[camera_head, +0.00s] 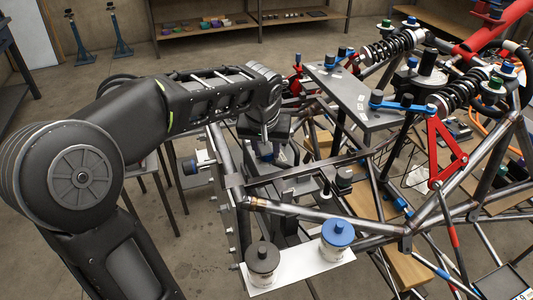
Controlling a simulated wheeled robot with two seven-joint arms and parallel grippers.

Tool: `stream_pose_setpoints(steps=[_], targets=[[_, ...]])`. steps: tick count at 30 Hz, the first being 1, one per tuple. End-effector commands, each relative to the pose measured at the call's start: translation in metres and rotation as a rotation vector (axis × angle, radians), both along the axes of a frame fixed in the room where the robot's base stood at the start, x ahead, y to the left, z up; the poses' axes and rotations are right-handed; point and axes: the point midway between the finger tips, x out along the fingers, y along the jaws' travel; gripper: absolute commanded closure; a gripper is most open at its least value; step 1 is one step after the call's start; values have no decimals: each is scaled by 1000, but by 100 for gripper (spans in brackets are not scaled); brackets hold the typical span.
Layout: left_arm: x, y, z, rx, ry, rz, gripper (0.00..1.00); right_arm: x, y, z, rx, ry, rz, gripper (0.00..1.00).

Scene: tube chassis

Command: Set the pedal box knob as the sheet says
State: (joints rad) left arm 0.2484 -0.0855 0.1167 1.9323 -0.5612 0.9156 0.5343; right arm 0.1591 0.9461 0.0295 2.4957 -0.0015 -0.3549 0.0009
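My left arm comes in from the left and reaches over the front of the tube chassis (300,209). My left gripper (266,146) points down among dark parts at the chassis front. Its fingertips are too small and dark to tell open from shut. A small purple part (283,158) shows close by the gripper; I cannot tell whether they touch. The pedal box knob cannot be made out for certain. No readable sheet shows; a dark panel with a white, partly cut-off corner (522,294) lies at the bottom right. My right gripper is not in view.
A white plate (298,272) carries a black-capped pot (262,258) and a blue-capped pot (338,234) at the front. A grey plate (352,96), red and blue links and coil-over dampers (393,46) crowd the right. Shelves (190,33) stand behind; floor at left is mostly clear.

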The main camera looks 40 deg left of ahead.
Motion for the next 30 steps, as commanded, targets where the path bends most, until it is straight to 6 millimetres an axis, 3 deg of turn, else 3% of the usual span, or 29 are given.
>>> stream_pose_setpoints(steps=[16, 17, 24, 30], targets=[[0, -1, 1, -1, -1, 40, 100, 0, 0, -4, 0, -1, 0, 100], [0, -1, 1, -1, -1, 40, 67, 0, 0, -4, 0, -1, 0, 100], [0, -1, 0, -2, 0, 40, 48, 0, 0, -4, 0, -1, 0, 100], [0, 0, 0, -2, 0, 40, 46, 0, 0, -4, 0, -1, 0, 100]])
